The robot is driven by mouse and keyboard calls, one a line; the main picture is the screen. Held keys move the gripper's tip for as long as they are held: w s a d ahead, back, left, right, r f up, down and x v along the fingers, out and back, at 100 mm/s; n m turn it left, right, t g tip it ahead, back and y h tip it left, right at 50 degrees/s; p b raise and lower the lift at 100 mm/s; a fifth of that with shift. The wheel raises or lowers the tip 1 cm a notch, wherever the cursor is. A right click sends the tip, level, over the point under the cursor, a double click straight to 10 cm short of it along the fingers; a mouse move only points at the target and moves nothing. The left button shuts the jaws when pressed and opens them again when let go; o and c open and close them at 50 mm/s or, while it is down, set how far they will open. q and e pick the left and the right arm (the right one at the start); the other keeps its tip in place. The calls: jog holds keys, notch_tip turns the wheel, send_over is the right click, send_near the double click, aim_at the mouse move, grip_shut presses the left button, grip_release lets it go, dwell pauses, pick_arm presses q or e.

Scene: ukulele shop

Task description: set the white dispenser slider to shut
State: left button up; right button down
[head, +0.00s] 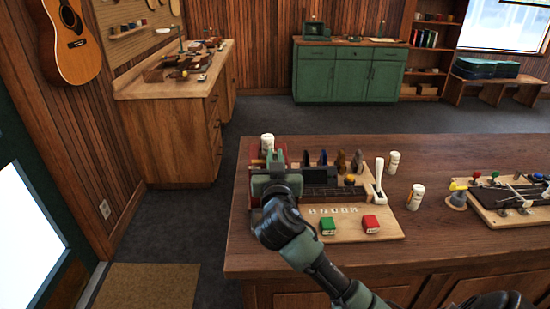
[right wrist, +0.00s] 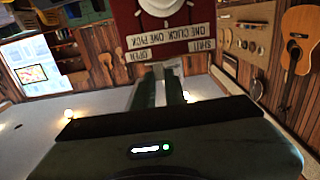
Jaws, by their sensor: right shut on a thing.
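The red dispenser (right wrist: 126,22) shows at the top of the right wrist view, with a round white part on it. Its upside-down labels read ONE CLICK ONE PICK, OPEN (right wrist: 132,57) and SHUT (right wrist: 206,45). My right gripper (right wrist: 163,88) is at the dispenser's lower front, its fingers between the two words. It is shut on the white slider (right wrist: 158,72), mostly hidden by the fingers; I cannot tell its exact setting. In the head view my right gripper (head: 275,172) covers most of the dispenser (head: 253,162) at the board's left end. My left gripper is not in view.
A second board (head: 500,215) lies at right. The counter's front edge is close.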

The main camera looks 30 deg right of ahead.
aim_at(258, 159)
jog(key=shift+a, duration=0.1)
jog(key=w+a, duration=0.1)
jog(key=a+b, duration=0.1)
jog(key=shift+w+a+f+b, duration=0.1)
jog(key=shift+w+a+b, duration=0.2)
jog(key=shift+w+a, duration=0.1)
jog(key=shift+a, duration=0.1)
jog(key=c, duration=1.5)
grip_release()
jog(key=shift+w+a, duration=0.1)
jog(key=shift+o, duration=0.2)
jog(key=shift+w+a, duration=0.1)
jog(key=shift+a, duration=0.05)
